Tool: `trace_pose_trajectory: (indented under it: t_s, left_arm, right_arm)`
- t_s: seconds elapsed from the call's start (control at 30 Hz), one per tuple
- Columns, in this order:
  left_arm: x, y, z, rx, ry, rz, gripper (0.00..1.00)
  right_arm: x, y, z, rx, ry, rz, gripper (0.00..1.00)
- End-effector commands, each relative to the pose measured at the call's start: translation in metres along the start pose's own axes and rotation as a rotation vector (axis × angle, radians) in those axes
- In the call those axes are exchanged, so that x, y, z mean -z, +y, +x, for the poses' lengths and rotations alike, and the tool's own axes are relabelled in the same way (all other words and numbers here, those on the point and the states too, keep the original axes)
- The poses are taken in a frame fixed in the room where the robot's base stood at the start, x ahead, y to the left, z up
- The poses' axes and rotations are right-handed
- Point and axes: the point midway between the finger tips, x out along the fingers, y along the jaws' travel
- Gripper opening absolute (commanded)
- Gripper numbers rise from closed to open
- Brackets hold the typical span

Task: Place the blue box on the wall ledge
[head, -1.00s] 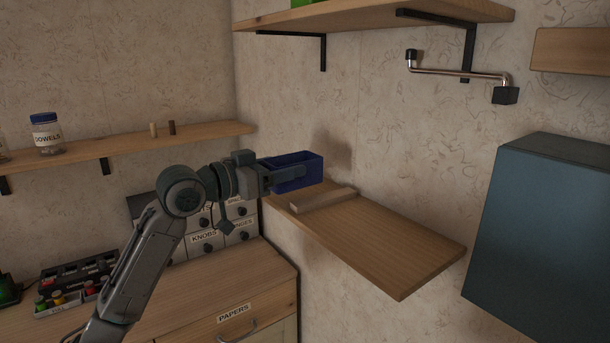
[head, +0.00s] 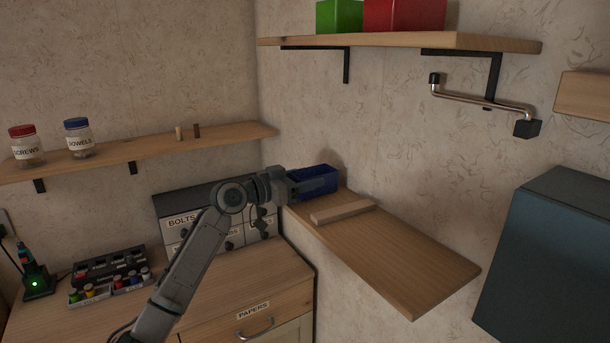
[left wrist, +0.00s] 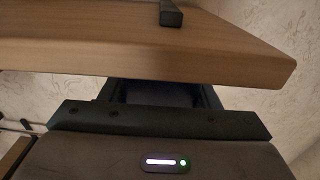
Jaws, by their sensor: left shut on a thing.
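My left gripper (head: 302,184) is shut on the box's near left side. The box is low over the ledge's far end; I cannot tell whether it touches the wood. In the left wrist view the box (left wrist: 160,93) is a dark shape beyond my gripper, partly hidden below a wooden shelf edge. My right gripper is not in view.
A wooden block (head: 342,212) lies on the ledge just in front of the box. An upper shelf (head: 400,41) holds green and red boxes. A metal crank handle (head: 480,102) and a blue-grey cabinet (head: 555,260) are at the right. The ledge's near right part is clear.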

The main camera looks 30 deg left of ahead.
Motion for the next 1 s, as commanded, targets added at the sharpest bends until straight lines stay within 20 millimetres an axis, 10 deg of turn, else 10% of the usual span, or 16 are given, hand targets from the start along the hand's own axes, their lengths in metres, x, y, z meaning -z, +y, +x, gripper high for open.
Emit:
trace_pose_trajectory:
  t_s: [0.27,0.3,0.4,1.0]
  left_arm:
    - [-0.004,0.000,0.000,0.000,0.001,0.000,0.32]
    - [-0.003,0.000,0.000,0.000,0.001,0.000,0.60]
    - [-0.002,0.000,0.000,0.000,0.000,0.000,0.78]
    - [-0.004,-0.001,-0.028,0.002,-0.002,0.006,0.78]
  right_arm:
    - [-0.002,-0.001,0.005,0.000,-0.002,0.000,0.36]
    - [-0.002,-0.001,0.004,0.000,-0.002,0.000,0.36]
    - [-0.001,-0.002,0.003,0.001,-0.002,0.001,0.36]
    - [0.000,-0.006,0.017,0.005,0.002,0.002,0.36]
